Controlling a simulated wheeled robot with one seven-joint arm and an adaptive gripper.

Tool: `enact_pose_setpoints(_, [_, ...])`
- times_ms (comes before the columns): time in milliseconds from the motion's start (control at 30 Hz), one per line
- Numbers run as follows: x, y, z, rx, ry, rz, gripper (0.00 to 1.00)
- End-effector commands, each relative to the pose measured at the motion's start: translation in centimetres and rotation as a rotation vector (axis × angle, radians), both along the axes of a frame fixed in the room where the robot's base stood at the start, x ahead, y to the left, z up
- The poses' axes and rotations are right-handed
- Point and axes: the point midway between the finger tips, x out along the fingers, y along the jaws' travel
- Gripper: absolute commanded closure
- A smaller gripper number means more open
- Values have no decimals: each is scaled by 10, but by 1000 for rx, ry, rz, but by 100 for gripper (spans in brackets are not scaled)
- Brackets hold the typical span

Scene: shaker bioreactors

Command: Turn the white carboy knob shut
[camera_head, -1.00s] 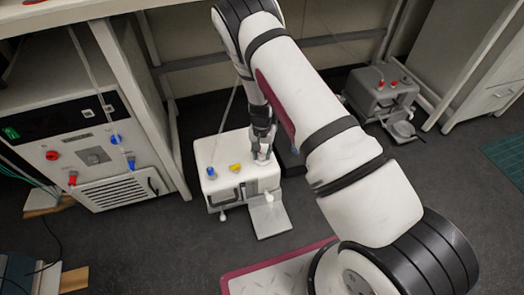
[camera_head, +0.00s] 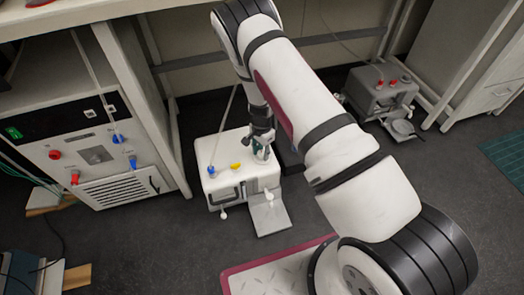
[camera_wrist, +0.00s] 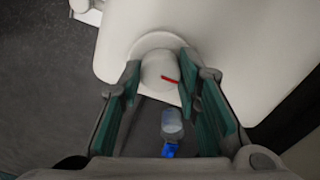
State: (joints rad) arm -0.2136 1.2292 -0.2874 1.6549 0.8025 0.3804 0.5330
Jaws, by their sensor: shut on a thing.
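The white carboy (camera_head: 237,172) stands on the floor in the head view, with my gripper (camera_head: 262,151) at the right rear of its top. In the wrist view, the white round knob (camera_wrist: 158,72) with a short red mark sits on the white carboy surface (camera_wrist: 215,35). My gripper (camera_wrist: 159,82) has its green-padded fingers on both sides of the knob, shut on it. The red mark points to the right, slightly down, close to the right finger. In the head view the knob is mostly hidden by the fingers.
A blue fitting (camera_head: 211,170) and a yellow cap (camera_head: 235,166) are on the carboy's top. A grey plate (camera_head: 268,214) lies before it. A control cabinet (camera_head: 88,155) stands left and a grey carboy (camera_head: 382,90) back right. A blue-ended clear piece (camera_wrist: 171,128) shows between the fingers.

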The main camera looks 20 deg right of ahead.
Motion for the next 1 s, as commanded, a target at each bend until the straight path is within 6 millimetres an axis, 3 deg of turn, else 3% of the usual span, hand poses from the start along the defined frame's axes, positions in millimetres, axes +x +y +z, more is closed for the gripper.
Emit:
enact_pose_setpoints(433, [0,2,0,2,0,-11,97])
enact_pose_setpoints(467, [0,2,0,3,-1,-11,67])
enact_pose_setpoints(533, [0,1,0,1,-1,-11,51])
enact_pose_setpoints(867, [0,1,1,0,-1,-10,49])
enact_pose_setpoints(1000, [2,1,12,0,-3,-9,49])
